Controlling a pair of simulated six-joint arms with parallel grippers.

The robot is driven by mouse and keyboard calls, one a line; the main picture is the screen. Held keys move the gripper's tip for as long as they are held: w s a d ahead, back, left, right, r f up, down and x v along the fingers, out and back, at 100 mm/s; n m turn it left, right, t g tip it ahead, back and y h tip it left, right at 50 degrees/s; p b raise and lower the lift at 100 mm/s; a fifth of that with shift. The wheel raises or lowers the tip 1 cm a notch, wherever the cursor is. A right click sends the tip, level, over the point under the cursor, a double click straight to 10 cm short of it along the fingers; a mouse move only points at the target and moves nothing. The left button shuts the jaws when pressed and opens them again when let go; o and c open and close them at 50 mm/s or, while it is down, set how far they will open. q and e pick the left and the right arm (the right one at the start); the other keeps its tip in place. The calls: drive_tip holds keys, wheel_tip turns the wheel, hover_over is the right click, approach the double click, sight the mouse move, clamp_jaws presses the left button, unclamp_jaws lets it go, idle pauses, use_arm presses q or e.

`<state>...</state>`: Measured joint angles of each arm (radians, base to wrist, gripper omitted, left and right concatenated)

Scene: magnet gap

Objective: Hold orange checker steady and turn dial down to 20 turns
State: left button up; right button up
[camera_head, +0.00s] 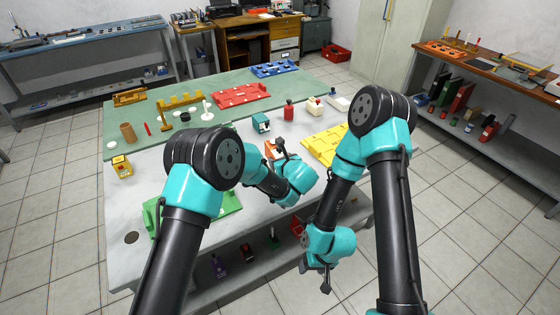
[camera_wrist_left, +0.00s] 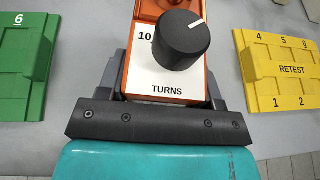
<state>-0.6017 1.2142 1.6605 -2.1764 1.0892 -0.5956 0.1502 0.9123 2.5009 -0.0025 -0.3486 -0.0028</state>
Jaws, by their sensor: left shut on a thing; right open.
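The orange checker (camera_wrist_left: 150,15) stands upright between the fingers of my left gripper (camera_wrist_left: 163,80), which is shut on its sides. Its white face shows "10" and "TURNS" and carries a black dial (camera_wrist_left: 180,42). The dial's white mark points up and to the right; any other numbers are hidden by the dial or out of frame. In the head view the orange checker (camera_head: 269,149) is partly hidden by my left gripper (camera_head: 281,151). My right gripper (camera_head: 321,280) is open and empty, low in front of the table edge, away from the checker.
A green block (camera_wrist_left: 22,60) marked 6 lies left of the checker, and a yellow "RETEST" plate (camera_wrist_left: 285,72) lies to its right. A teal-and-white item (camera_head: 261,123) and a red bottle (camera_head: 288,111) stand behind. Lower-shelf items (camera_head: 247,252) sit under the table (camera_head: 120,205).

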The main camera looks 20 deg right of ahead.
use_arm(q)
drive_tip(key=shift+f, duration=4.65)
drive_tip(key=shift+f, duration=0.35)
